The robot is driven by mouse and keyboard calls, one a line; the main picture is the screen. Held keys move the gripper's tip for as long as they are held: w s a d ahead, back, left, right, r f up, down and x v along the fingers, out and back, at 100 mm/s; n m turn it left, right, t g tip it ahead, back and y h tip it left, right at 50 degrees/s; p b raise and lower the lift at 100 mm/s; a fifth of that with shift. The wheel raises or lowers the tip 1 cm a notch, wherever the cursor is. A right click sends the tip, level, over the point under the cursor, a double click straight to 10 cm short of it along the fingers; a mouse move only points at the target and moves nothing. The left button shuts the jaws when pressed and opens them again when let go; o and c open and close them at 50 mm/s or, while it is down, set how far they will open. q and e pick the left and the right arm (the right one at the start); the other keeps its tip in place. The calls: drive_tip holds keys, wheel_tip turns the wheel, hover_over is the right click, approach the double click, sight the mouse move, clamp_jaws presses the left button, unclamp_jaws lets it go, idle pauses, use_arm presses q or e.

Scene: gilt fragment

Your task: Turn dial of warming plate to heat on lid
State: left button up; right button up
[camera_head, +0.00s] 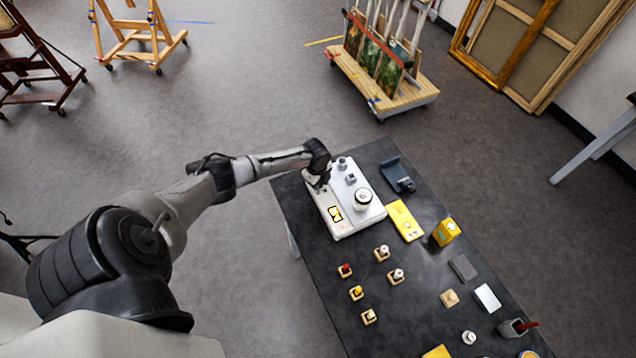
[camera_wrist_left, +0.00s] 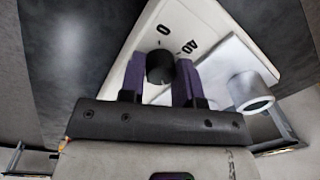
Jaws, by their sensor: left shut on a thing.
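The white warming plate (camera_head: 359,223) stands at the far left end of the dark table in the head view. A white round pot or lid-like piece (camera_head: 363,199) and small grey knobs sit on its top, and a yellow-bordered label is near its front edge. My left gripper (camera_head: 321,187) is over the plate's left edge. In the left wrist view, my left gripper (camera_wrist_left: 160,75) has its two purple-padded fingers on either side of the black dial (camera_wrist_left: 160,67), shut on it. Markings "0" and "40" show beside the dial. My right gripper is not in view.
Beside the plate lie a dark holder (camera_head: 398,176) and a yellow tray (camera_head: 405,221). A yellow box (camera_head: 446,232) and several small wooden blocks with bottles stand further along the table (camera_head: 330,300). Easels and a painting cart (camera_head: 385,88) stand on the floor beyond.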

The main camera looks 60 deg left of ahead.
use_arm(q)
drive_tip(key=shift+m+b, duration=0.95)
drive_tip(key=shift+m, duration=1.15)
drive_tip(key=o, duration=0.6)
drive_tip(key=shift+o, duration=0.2)
wheel_tip(320, 180, up, 14)
drive_tip(key=shift+s, duration=0.4)
